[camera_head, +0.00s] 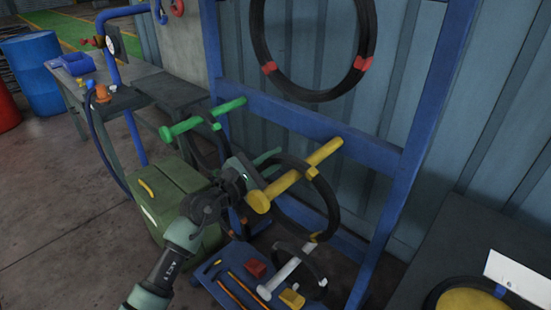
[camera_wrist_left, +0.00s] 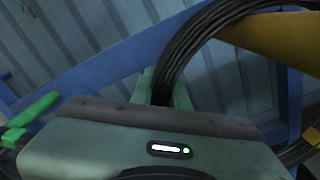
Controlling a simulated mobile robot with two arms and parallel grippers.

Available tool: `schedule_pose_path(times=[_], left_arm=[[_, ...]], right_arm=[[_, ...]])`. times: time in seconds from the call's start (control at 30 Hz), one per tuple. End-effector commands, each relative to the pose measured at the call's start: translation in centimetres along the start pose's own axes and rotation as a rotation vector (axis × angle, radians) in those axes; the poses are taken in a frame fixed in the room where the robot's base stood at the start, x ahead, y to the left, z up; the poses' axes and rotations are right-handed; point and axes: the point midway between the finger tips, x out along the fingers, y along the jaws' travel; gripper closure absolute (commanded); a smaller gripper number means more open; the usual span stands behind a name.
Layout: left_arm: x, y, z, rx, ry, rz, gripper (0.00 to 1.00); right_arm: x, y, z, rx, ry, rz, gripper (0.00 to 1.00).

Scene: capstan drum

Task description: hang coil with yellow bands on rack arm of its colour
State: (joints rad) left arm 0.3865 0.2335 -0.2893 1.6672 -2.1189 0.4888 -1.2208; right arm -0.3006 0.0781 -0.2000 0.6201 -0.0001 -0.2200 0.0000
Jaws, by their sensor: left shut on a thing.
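The black coil with yellow bands (camera_head: 335,207) is at the yellow rack arm (camera_head: 290,179). One band shows beside the arm and another at the coil's lower side. My left gripper (camera_head: 264,165) is shut on the coil's upper left part, left of the yellow arm. In the left wrist view the coil (camera_wrist_left: 197,48) rises from between the fingers (camera_wrist_left: 163,88) and curves over the yellow arm (camera_wrist_left: 275,40). The arm seems to pass through the ring, but I cannot tell whether the coil rests on it. My right gripper is out of view.
A green rack arm (camera_head: 205,119) with a dark coil is to the left. A white arm (camera_head: 287,271) with a small coil is below. A red-banded coil (camera_head: 257,48) hangs above. The blue rack frame (camera_head: 405,190) stands at right; a green box (camera_head: 165,195) is left.

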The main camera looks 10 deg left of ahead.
Motion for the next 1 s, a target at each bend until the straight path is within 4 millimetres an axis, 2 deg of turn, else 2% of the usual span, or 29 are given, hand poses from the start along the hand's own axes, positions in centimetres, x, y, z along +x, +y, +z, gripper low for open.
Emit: schedule_pose_path(times=[0.2,0.23,0.3,0.67,0.77,1.0], left_arm=[[0.0,0.1,0.1,0.000,-0.002,0.002,1.00],[0.0,0.1,0.1,0.000,-0.002,0.002,0.76],[0.0,0.1,0.0,0.000,-0.001,0.002,0.58],[-0.3,-0.3,-0.5,0.005,0.008,-0.005,0.58],[-1.4,-0.2,-0.5,0.005,0.008,-0.003,0.58],[-5.5,-0.2,-0.3,0.004,0.004,-0.003,0.58]], right_arm=[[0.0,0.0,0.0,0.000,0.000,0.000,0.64],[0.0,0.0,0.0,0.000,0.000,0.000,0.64],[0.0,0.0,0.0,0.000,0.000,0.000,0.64],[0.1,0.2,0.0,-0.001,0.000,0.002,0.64],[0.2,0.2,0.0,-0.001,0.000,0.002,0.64],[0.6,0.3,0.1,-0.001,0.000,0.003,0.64]])
